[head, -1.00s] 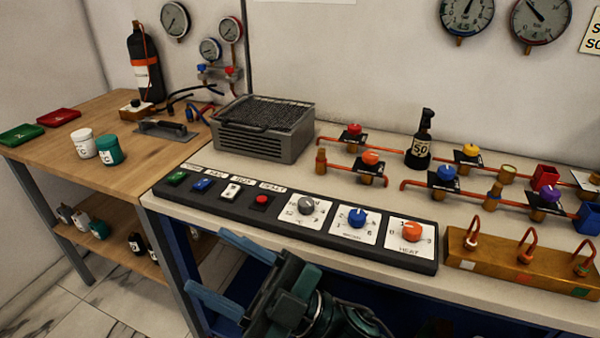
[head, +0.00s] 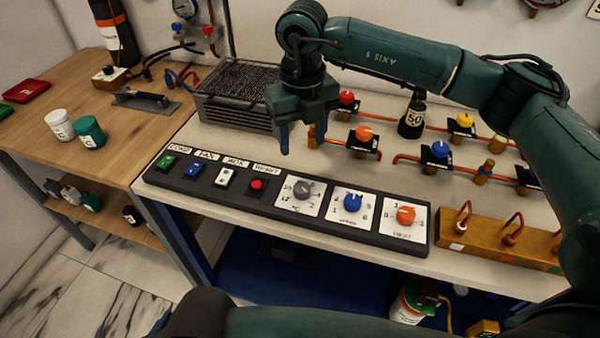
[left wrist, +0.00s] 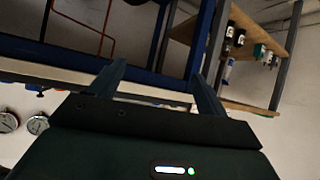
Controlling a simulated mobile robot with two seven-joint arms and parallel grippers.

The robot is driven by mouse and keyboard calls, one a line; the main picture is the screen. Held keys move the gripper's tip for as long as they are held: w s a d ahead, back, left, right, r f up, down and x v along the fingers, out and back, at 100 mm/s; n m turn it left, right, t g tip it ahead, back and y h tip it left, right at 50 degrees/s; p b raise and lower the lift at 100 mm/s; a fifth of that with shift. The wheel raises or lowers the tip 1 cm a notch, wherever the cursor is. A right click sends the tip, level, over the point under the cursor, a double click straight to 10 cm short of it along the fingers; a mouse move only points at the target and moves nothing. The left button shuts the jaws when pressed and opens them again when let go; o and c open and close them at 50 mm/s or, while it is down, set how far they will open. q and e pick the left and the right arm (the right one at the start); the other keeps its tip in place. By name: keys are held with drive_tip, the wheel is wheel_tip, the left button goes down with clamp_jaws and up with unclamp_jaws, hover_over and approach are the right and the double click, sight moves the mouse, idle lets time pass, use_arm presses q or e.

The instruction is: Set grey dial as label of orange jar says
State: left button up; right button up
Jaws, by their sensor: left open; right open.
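The grey dial (head: 303,189) sits on a white scale plate in the black control panel (head: 262,205), left of the blue and orange dials. Its pointer setting is too small to read surely. My right gripper (head: 302,142) is open and empty, pointing down above the bench behind the panel, in front of the grey grill box. My left gripper (left wrist: 158,88) is open and empty in the left wrist view, with the bench frame and a wooden shelf beyond it.
The blue dial (head: 353,201) and orange dial (head: 405,215) are close beside the grey one.

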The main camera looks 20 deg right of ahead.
sight(302, 187)
wheel_tip(302, 187, down, 13)
drive_tip(key=shift+s+r+p, duration=0.1)
drive_tip(key=shift+r+p, duration=0.1)
drive_tip(key=shift+p, duration=0.7)
use_arm(q)
drive_tip(key=shift+s+a+r+y, duration=0.15)
drive_tip(key=shift+a+y, duration=0.15)
drive_tip(key=shift+a, duration=0.05)
use_arm(e)
drive_tip(key=c, duration=1)
